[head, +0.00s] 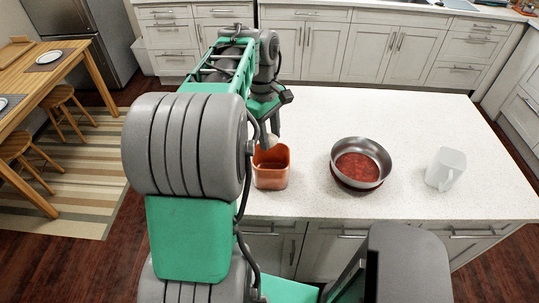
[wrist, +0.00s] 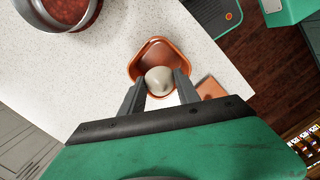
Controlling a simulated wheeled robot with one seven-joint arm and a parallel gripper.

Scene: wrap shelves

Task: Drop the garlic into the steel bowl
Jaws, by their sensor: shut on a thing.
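My gripper (head: 270,128) is shut on the garlic (wrist: 159,80), a pale round bulb held between the two fingertips. In the head view the garlic (head: 269,141) shows only partly, below the fingers. It is over or just inside the mouth of an orange-brown square container (head: 271,180); I cannot tell its exact height. The steel bowl (head: 365,146) stands on the white counter to the right of the container, apart from my gripper. Its inside looks dark red. In the wrist view the bowl (wrist: 93,17) is at the upper left, partly cut off.
A white cup or pitcher (head: 446,170) stands right of the bowl on the counter (head: 330,110). The counter between the container and the bowl is clear. A wooden table (head: 35,85) with stools is far left. Cabinets (head: 390,45) line the back.

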